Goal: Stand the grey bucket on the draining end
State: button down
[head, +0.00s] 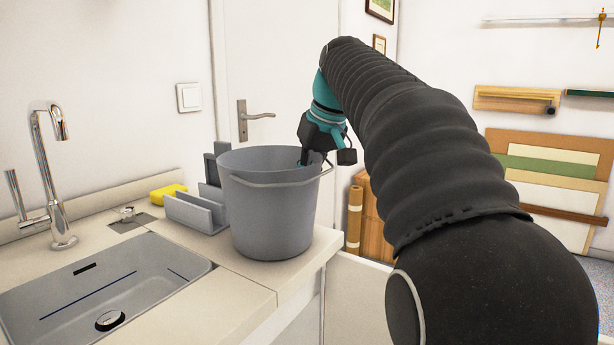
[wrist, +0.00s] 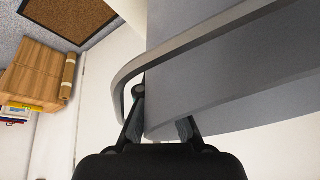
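The grey bucket (head: 270,215) stands upright on the pale worktop, to the right of the sink, close to the worktop's right end. The fingertips are partly hidden there, so contact with the rim is unclear.
The sink (head: 105,290) and tap (head: 55,180) are further left. A brown wooden box (head: 376,225) stands on the floor beyond the worktop. Some worktop in front of the bucket is clear.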

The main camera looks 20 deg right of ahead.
jog(key=shift+f, duration=0.15)
jog(key=c, duration=1.3)
grip_release()
jog(key=shift+r, duration=0.3)
jog(key=v, duration=1.1)
jog(key=shift+s+r, duration=0.25)
jog(key=shift+r, duration=0.1)
